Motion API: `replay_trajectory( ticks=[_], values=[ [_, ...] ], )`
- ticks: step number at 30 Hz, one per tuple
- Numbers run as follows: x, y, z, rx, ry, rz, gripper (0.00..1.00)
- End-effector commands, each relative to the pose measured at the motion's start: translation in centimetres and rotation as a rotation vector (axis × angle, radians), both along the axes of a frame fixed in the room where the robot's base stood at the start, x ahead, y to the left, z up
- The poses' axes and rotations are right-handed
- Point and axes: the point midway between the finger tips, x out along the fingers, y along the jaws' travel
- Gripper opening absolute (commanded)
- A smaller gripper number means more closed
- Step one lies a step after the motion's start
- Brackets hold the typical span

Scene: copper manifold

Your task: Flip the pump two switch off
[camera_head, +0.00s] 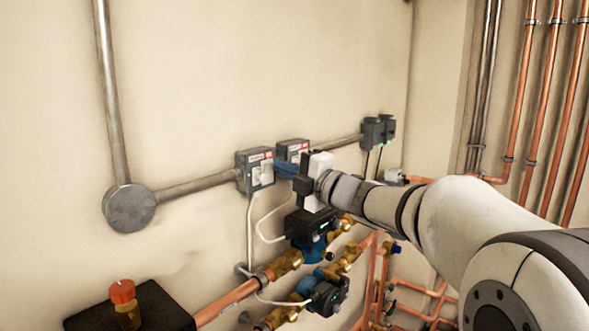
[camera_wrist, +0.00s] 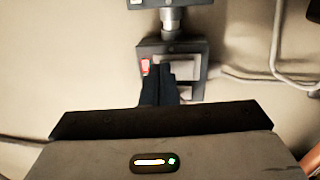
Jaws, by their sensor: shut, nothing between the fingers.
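Two grey switch boxes are on the wall in the head view: a left box (camera_head: 255,170) and a right box (camera_head: 292,150). Their red and white labels are too small to read, so I cannot tell which is pump two. My gripper (camera_head: 276,166) is shut and empty, its blue fingers at the right side of the left box. In the wrist view, the dark fingertips (camera_wrist: 161,70) overlap the face of a switch box (camera_wrist: 200,48) with a pale switch plate (camera_wrist: 184,69). The fingers hide part of the plate. I cannot tell contact or the switch position.
A grey conduit (camera_head: 195,187) runs to a round junction box (camera_head: 130,208). Black sockets (camera_head: 372,133) are to the right. Below are pumps (camera_head: 310,226), brass valves (camera_head: 286,262) and copper pipes (camera_head: 240,291). A white cable (camera_head: 262,225) hangs beneath the boxes. The upper wall is clear.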

Motion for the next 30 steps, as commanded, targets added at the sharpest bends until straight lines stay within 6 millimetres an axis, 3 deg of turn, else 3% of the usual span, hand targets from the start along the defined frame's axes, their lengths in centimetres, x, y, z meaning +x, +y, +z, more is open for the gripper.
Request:
replay_trajectory(
  ticks=[11, 16, 25, 30],
  values=[
    [0.2, 0.2, 0.0, 0.000, 0.000, 0.000, 0.00],
    [0.1, 1.3, 0.3, -0.016, 0.015, 0.017, 0.00],
    [0.0, 0.6, 0.1, -0.015, 0.013, 0.010, 0.00],
    [-1.3, -1.0, 0.4, -0.015, 0.012, 0.013, 0.00]
  ],
)
